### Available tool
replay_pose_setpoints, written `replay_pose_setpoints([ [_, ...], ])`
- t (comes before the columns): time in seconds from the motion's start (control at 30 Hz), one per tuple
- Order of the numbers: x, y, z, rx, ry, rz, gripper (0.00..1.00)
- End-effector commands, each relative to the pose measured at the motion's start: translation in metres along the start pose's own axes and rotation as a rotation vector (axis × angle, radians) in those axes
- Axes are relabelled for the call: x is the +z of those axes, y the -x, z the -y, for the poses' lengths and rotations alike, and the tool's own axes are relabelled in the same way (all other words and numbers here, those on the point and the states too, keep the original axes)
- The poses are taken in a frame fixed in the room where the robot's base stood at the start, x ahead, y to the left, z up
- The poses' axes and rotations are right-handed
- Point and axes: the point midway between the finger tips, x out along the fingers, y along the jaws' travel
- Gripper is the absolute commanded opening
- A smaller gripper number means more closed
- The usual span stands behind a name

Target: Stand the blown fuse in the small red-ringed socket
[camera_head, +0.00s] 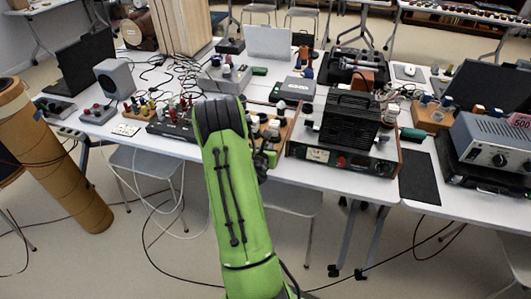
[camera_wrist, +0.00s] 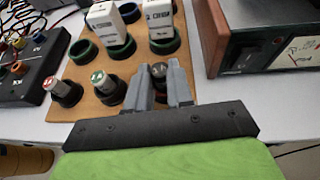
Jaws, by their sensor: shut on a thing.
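In the wrist view my gripper (camera_wrist: 160,75) points at a brown socket board (camera_wrist: 90,112). Its two grey fingers are closed on a small dark, round-topped piece (camera_wrist: 159,70), probably the blown fuse. The fingers hide its lower part, so I cannot tell whether it is in a socket or above one. Two short capped fuses stand left of the fingers, one with a red-and-white top (camera_wrist: 60,86) and one with a green-and-white top (camera_wrist: 100,78). I cannot make out a red ring on any small socket.
Two tall white blocks (camera_wrist: 103,22) (camera_wrist: 159,14) stand in large ringed sockets behind the fingers. A black box with knobs (camera_wrist: 35,70) is at the left. A wood-sided meter (camera_wrist: 250,40) stands close at the right. The table is crowded; its bare front edge (camera_wrist: 290,95) shows at the right.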

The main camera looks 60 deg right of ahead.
Motion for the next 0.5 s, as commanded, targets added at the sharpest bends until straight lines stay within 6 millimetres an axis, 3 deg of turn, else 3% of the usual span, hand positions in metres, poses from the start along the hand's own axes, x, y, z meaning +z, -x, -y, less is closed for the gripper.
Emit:
replay_pose_setpoints([
  [0.33, -0.0029, -0.0014, 0.0001, 0.0, -0.001, 0.001, 0.0],
  [0.37, -0.0031, -0.0015, 0.0003, -0.001, -0.001, 0.001, 0.23],
  [0.5, -0.0021, -0.0011, 0.0003, -0.001, -0.001, 0.001, 0.44],
])
